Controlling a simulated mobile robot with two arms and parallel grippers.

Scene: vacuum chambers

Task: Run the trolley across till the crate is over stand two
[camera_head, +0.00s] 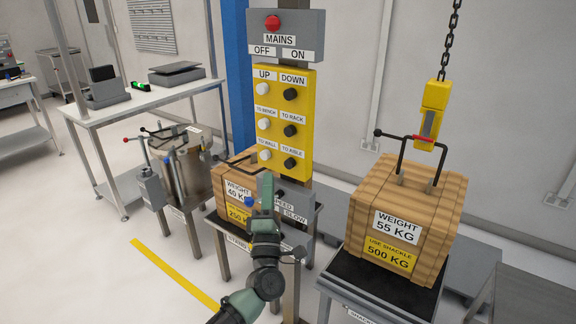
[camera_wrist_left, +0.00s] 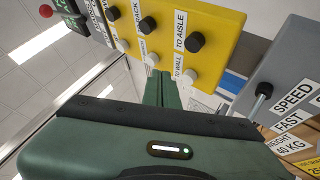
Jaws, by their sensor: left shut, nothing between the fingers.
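The wooden crate (camera_head: 405,210), labelled 55 KG, sits at or just above the black top of the right stand (camera_head: 375,285); I cannot tell if it touches. The yellow hook block (camera_head: 433,110) hangs on a chain at the crate's handle (camera_head: 402,155). The yellow control panel (camera_head: 278,110) has white and black buttons, including the white TO WALL button (camera_head: 264,155) and black TO AISLE button (camera_wrist_left: 195,42). My left gripper (camera_head: 265,180) is shut and empty, in front of the panel's lower white buttons (camera_wrist_left: 152,60); contact is unclear. My right gripper is out of view.
A 40 KG crate (camera_head: 232,190) stands behind my left gripper. A metal vessel (camera_head: 185,165) stands left. A yellow line (camera_head: 170,270) marks the floor.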

